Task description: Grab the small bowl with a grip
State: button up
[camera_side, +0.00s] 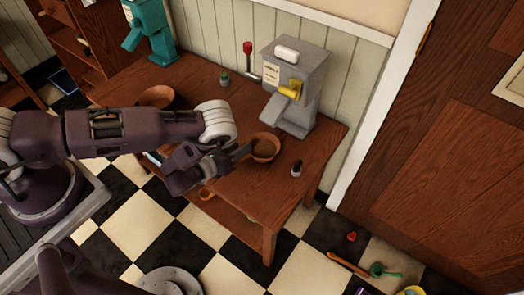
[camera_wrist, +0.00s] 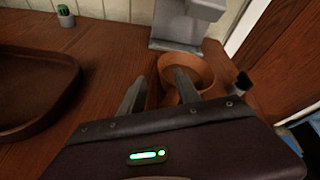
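The small bowl (camera_side: 265,147) is round and orange-brown. It stands upright on the wooden table (camera_side: 245,195), in front of the grey dispenser. In the wrist view the small bowl (camera_wrist: 203,68) is at upper centre-right. My gripper (camera_side: 243,153) is at the bowl's left side in the side view. In the wrist view my gripper (camera_wrist: 158,84) is open, with a gap between its fingers. The left finger is outside the bowl. The right finger overlaps the bowl's opening and near rim; contact cannot be told. The bowl's near wall is partly hidden by that finger.
The grey dispenser (camera_side: 298,78) with a yellow part stands behind the bowl. A small dark bottle (camera_side: 297,168) is right of it. A larger brown bowl (camera_side: 157,96) lies behind my arm. A green-topped pot (camera_side: 224,78) and a teal machine (camera_side: 150,28) are further back.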

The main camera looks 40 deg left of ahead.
aim_at(250, 141)
jog(key=x, duration=0.6)
jog(key=shift+w+d+r, duration=0.1)
jog(key=shift+w+r, duration=0.05)
jog(key=shift+r, duration=0.1)
grip_shut()
